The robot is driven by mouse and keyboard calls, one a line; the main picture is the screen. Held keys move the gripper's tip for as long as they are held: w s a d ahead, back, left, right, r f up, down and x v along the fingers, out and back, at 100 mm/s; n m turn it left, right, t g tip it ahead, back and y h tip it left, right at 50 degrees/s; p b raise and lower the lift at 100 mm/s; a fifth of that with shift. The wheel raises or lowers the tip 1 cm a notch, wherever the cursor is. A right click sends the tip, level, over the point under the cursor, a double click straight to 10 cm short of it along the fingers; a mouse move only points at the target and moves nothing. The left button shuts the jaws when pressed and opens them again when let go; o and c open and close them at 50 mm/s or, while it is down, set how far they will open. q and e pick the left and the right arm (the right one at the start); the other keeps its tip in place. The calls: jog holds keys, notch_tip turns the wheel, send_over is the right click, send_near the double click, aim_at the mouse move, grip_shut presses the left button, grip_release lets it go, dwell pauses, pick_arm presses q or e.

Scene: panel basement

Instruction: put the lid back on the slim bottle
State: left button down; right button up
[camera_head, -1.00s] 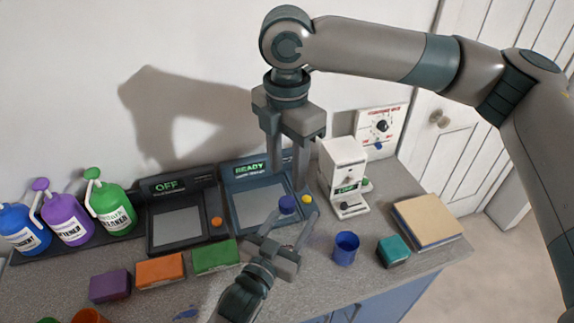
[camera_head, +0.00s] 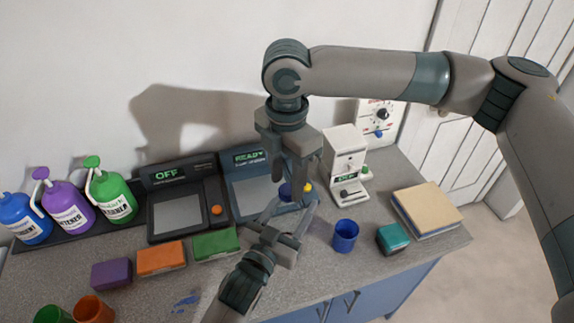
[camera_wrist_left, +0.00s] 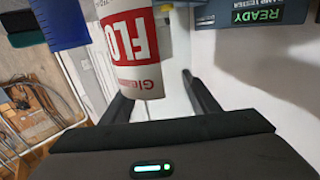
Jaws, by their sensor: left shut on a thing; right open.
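My left gripper (camera_head: 291,212) is shut on a slim bottle, above the counter in front of the READY tester. In the left wrist view the slim bottle (camera_wrist_left: 132,45) is white with a red label, and the gripper fingers (camera_wrist_left: 160,100) reach along it. In the head view a small dark blue piece (camera_head: 286,190) shows at the left fingertips; I cannot tell whether it is the lid or the bottle's top. My right gripper (camera_head: 289,180) points down, open, just above and partly in front of the blue piece, which hides much of it.
A blue cup (camera_head: 345,236) and a teal block (camera_head: 392,238) stand to the right, before a book (camera_head: 428,208). A white machine (camera_head: 346,165) stands behind. Coloured sponges (camera_head: 162,258) and pump bottles (camera_head: 110,197) are at the left. The READY tester (camera_head: 246,180) is close behind.

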jog(key=shift+f, duration=0.65)
jog(key=shift+c, duration=0.7)
grip_shut()
jog(key=m, duration=1.1)
jog(key=shift+m, duration=0.3)
jog(key=shift+o, duration=1.4)
grip_release()
